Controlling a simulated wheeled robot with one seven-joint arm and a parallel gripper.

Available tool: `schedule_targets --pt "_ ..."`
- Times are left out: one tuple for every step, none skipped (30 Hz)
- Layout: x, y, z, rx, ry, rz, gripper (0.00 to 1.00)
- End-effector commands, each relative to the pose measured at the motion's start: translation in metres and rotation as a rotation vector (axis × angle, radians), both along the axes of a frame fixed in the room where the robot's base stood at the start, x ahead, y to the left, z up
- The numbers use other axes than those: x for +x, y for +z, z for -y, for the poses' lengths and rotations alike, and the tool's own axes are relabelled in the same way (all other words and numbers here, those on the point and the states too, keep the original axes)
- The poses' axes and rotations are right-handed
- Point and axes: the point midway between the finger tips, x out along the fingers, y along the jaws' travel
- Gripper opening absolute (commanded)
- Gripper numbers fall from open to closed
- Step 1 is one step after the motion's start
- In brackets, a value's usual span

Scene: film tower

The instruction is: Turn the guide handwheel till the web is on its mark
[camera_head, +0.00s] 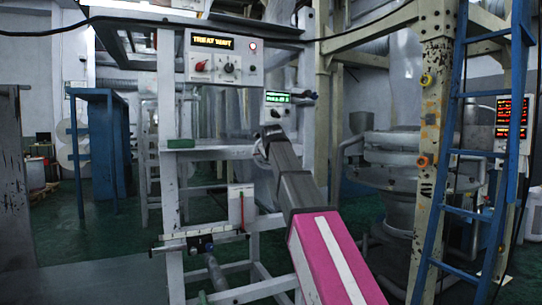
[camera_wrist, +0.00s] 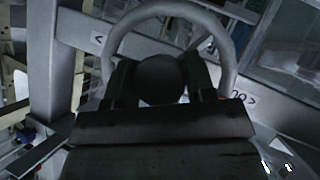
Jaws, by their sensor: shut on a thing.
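The handwheel shows in the wrist view as a pale grey rim (camera_wrist: 166,9) arching around my fingers. My gripper (camera_wrist: 160,82) is shut on a dark round knob (camera_wrist: 160,70) near the wheel's middle, with one finger on each side. The lower rim is hidden behind my gripper. In the head view, my grey and pink arm reaches to the white frame, and my gripper (camera_head: 270,133) covers most of the wheel. A small box with a green readout (camera_head: 277,97) is just above; its text is too small to read. I cannot make out the web's edge or its mark.
A panel (camera_head: 224,67) with an amber display, a red knob and a black knob is above. A bar with a dark carriage (camera_head: 200,244) is low on the frame. A blue ladder (camera_head: 459,150) and a post with red displays (camera_head: 511,115) stand right. Green floor shows left.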

Motion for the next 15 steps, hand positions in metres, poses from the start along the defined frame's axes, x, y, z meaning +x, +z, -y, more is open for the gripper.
schedule_targets --pt "-0.0005 -0.0006 0.0005 -0.029 -0.001 0.011 0.08" --pt "-0.0005 -0.0006 0.0007 -0.044 -0.002 0.016 0.08" --pt "-0.0003 -0.0005 0.0009 -0.064 -0.003 0.023 0.08" --pt "-0.0003 -0.0004 0.0011 -0.078 -0.003 0.029 0.08" --pt "-0.0002 -0.0003 0.0012 -0.091 -0.003 0.034 0.08" --pt "-0.0001 -0.0002 0.0013 -0.108 -0.003 0.039 0.08" --pt "-0.0001 -0.0002 0.0014 -0.118 -0.003 0.043 0.08" --pt "0.0000 -0.0002 0.0014 -0.127 -0.002 0.046 0.08" --pt "0.0001 -0.0002 0.0015 -0.138 -0.002 0.051 0.08" --pt "0.0002 -0.0001 0.0015 -0.145 -0.003 0.053 0.08" --pt "0.0003 0.0000 0.0016 -0.152 -0.004 0.056 0.08" --pt "0.0004 0.0001 0.0016 -0.158 -0.004 0.059 0.08" --pt "0.0004 0.0001 0.0015 -0.163 -0.003 0.060 0.08" --pt "0.0005 0.0002 0.0016 -0.166 -0.003 0.062 0.08" --pt "0.0006 0.0003 0.0015 -0.170 -0.003 0.063 0.08"
